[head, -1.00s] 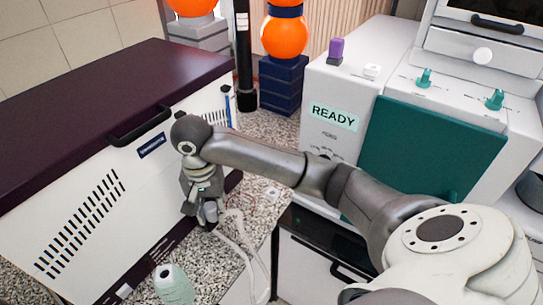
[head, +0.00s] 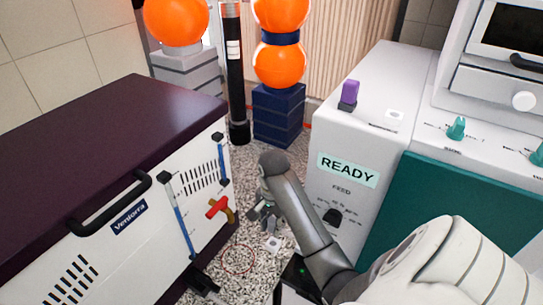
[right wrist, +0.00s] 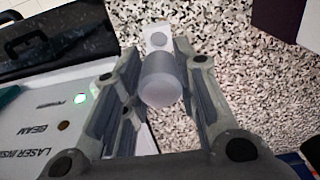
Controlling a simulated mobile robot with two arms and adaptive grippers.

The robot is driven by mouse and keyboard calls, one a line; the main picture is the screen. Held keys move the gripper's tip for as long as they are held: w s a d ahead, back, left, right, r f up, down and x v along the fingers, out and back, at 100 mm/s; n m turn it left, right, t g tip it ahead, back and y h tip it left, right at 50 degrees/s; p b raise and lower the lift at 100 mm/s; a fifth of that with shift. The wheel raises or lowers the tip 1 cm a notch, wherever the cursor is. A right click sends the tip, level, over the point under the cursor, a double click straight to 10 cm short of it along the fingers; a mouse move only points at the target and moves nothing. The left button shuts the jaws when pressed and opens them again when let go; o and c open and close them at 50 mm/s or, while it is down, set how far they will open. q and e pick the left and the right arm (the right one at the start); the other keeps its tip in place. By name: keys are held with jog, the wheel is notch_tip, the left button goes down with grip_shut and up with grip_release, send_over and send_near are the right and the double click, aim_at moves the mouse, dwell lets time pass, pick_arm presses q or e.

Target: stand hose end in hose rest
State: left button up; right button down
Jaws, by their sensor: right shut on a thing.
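My right gripper (head: 262,214) hangs low over the speckled counter, between the dark-topped chest and the white machine. In the right wrist view its fingers (right wrist: 160,90) are shut on a smooth grey cylinder (right wrist: 161,79), which looks like the hose end. The hose itself does not show now. A small white block (head: 272,243) lies on the counter near the gripper. A white block with a grey round spot (right wrist: 158,39) shows just beyond the cylinder in the right wrist view. I cannot tell for sure which thing is the hose rest. My left gripper is out of view.
The chest (head: 110,130) stands left, with a red valve handle (head: 217,207) and blue sight tubes jutting near the gripper. The white machine marked READY (head: 345,168) stands right. A black post (head: 235,80) and stacked orange balls (head: 280,60) stand behind. A thin red ring (head: 237,259) lies on the counter.

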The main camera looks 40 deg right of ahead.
jog(key=shift+s+a+r, duration=0.1)
jog(key=shift+s+a, duration=0.05)
jog(key=shift+s, duration=0.15)
jog(key=shift+w+f, duration=0.15)
jog(key=shift+f, duration=0.05)
jog(key=shift+w+f, duration=0.1)
jog(key=shift+f, duration=0.2)
notch_tip(320, 180, down, 2)
jog(key=shift+f, duration=1.1)
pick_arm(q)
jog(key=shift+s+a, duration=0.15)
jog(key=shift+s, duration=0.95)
pick_arm(e)
jog(key=shift+f, duration=0.35)
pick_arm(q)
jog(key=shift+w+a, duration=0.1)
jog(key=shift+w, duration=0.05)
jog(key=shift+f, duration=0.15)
pick_arm(e)
jog(key=shift+f, duration=0.45)
